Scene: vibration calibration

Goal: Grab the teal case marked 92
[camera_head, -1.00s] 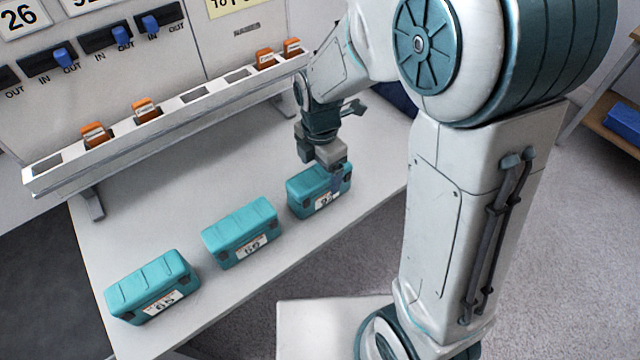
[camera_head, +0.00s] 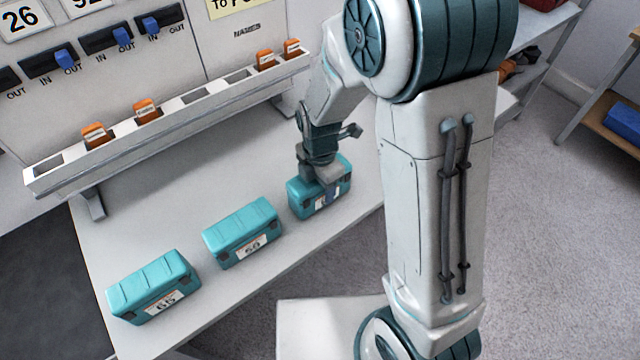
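Three teal cases stand in a row on the grey table. The rightmost case (camera_head: 300,203) has a white label on its front. A finger of my gripper (camera_head: 325,181) partly covers that label; its number looked like 92 a second ago. My gripper points down over this case, with one finger in front of its front face. The far finger is hidden, so I cannot tell whether the fingers are closed on the case. The case rests on the table.
A long white slotted rack (camera_head: 165,125) with several orange tags (camera_head: 146,110) stands behind the cases. Behind it is a panel with blue sliders (camera_head: 151,26). The table (camera_head: 150,205) is clear between rack and cases. Shelves stand at the far right.

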